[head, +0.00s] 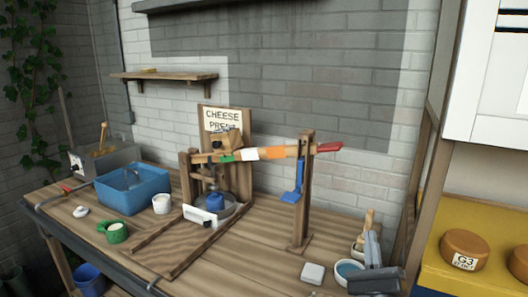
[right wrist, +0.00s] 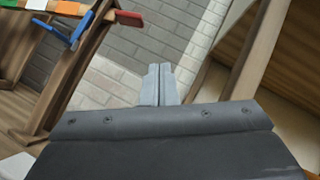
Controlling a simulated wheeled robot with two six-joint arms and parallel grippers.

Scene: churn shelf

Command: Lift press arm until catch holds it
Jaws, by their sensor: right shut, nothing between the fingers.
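The press arm (head: 265,153) is a wooden bar with green, white and orange bands and a red handle end (head: 330,147). It runs nearly level, rising slightly to the right, from the cheese press to past the wooden post (head: 305,200). The blue catch (head: 293,193) hangs on the post below the arm; I cannot tell whether they touch. In the right wrist view the red end (right wrist: 128,18) and blue catch (right wrist: 66,36) show at upper left. My right gripper (head: 371,238) is shut and empty, low and right of the handle; its fingers (right wrist: 160,72) show together. My left gripper is out of view.
A white block (head: 313,273) and a teal-filled bowl (head: 347,271) lie near my right gripper. The wall stands behind.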

